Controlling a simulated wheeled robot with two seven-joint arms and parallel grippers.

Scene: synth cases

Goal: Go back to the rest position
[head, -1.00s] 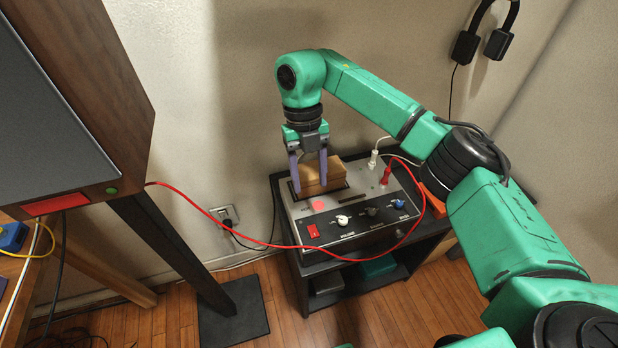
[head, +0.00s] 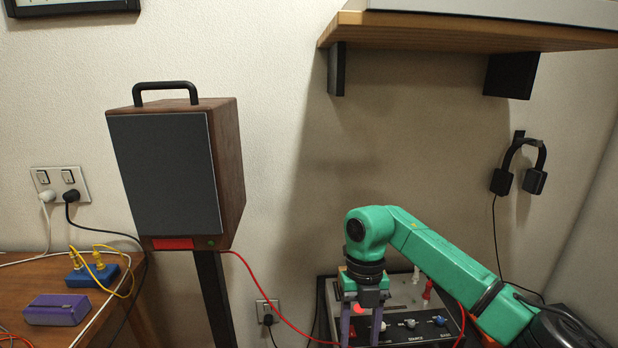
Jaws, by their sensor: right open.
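My right gripper (head: 361,328) is low in the head view, pointing down with its two purple fingers apart. It shows in front of the grey amplifier box (head: 402,292), whose top carries a white plug, a red plug and a row of knobs on its black front strip. I see nothing held between the fingers; the lower fingertips are near the picture's bottom edge. My right arm comes in from the lower right. My left gripper is out of view. The brown block seen earlier on the amplifier does not show now.
A wooden speaker (head: 165,175) stands on a black post at left, with a red cable (head: 262,292) running from it toward the amplifier. A shelf (head: 430,38) overhangs above right. Headphones (head: 520,168) hang on the wall. A table (head: 55,300) with a purple box is at lower left.

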